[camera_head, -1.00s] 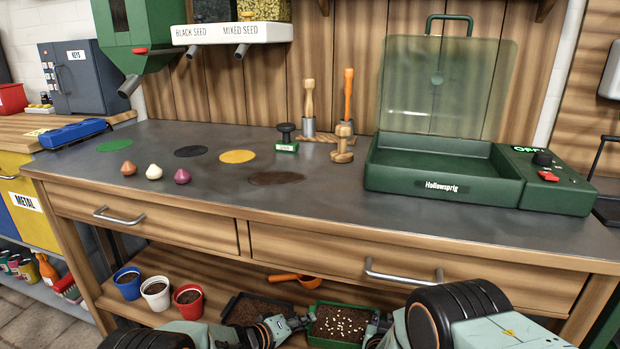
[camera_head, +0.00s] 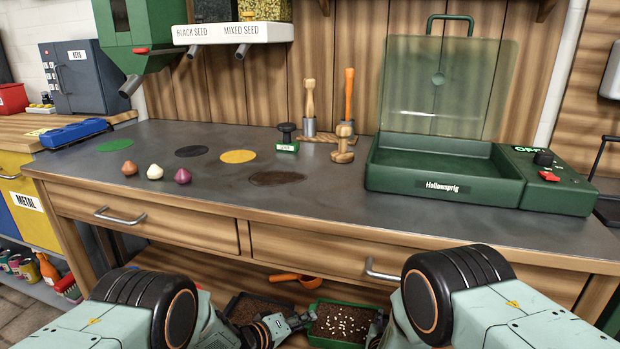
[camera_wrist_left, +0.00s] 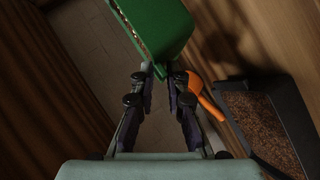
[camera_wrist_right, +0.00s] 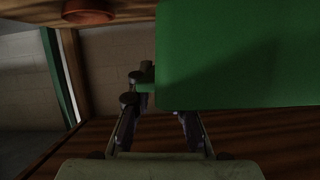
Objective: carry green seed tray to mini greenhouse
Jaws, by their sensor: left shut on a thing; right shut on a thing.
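The green seed tray (camera_head: 341,322), with dark soil and several pale seeds, is low in front of the bench at shelf height. My left gripper (camera_head: 303,320) is shut on its left edge, and my right gripper (camera_head: 376,326) is at its right edge. In the left wrist view the fingers (camera_wrist_left: 161,78) close on a small tab of the tray (camera_wrist_left: 160,30). In the right wrist view the tray's green side (camera_wrist_right: 240,55) hides part of the fingers (camera_wrist_right: 150,95). The mini greenhouse (camera_head: 440,186) stands on the bench at right, its clear lid (camera_head: 450,85) raised and its inside empty.
A black soil tray (camera_head: 247,304) is left of the green tray on the lower shelf, with an orange scoop (camera_head: 293,279) behind. The bench front and drawer handle (camera_head: 383,270) lie above. Bulbs (camera_head: 154,172) and a wooden stamp (camera_head: 343,145) stand on the benchtop.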

